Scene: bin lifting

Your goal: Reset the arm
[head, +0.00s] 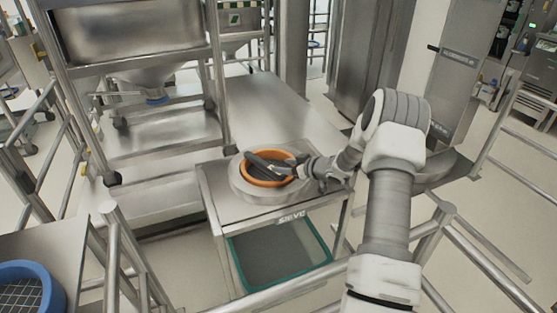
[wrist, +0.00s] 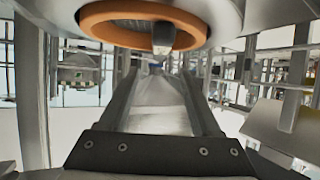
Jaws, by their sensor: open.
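My gripper (head: 272,164) is open and reaches from the right over the sieve station in the head view. Its dark fingers lie across the orange ring (head: 247,178) on the round steel base. In the wrist view the two fingers of my gripper (wrist: 155,68) stand apart with nothing held between them. The orange ring (wrist: 110,12) arcs across the top of that view, with a small grey piece against it. Whether the fingers touch the ring cannot be told.
A steel hopper frame (head: 215,85) stands behind left. A blue-rimmed sieve (head: 50,290) lies front left. Railings (head: 505,262) run along the right.

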